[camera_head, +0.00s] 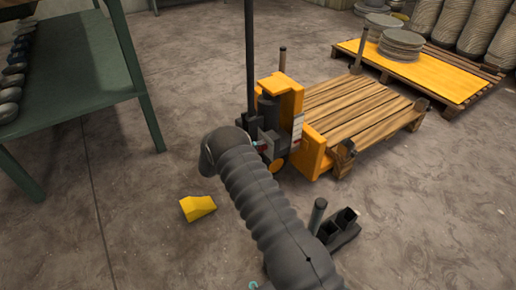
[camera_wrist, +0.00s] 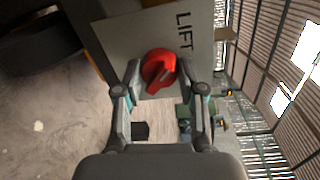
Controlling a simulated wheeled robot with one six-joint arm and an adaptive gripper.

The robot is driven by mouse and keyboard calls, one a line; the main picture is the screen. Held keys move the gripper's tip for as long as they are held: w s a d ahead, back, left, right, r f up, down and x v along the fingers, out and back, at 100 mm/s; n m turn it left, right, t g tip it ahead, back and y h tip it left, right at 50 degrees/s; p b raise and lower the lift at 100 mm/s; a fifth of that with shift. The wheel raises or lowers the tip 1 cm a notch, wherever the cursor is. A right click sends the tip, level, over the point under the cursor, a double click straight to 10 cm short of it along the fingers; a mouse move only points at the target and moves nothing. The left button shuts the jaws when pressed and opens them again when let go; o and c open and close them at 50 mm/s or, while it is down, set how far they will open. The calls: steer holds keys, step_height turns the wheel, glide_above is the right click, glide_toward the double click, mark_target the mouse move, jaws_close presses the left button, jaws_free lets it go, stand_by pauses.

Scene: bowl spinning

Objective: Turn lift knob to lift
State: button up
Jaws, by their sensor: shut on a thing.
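The red lift knob (camera_wrist: 159,72) sits on a pale panel (camera_wrist: 117,40) marked LIFT in the wrist view. My gripper (camera_wrist: 160,80) has its two fingers on either side of the knob and is shut on it. In the head view, the orange pallet lifter (camera_head: 284,95) stands at the end of a wooden pallet. My arm reaches to its near side and hides the knob and most of my gripper there.
The wooden pallet (camera_head: 362,112) lies behind the lifter. Another pallet with a yellow sheet (camera_head: 440,75) and stacked discs stands at the back right. A green table (camera_head: 85,60) is at the left. A yellow block (camera_head: 197,208) lies on the floor. Open floor lies at the lower left.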

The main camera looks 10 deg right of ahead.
steer(key=o, duration=1.1)
steer(key=shift+o, duration=0.2)
steer(key=v, duration=1.2)
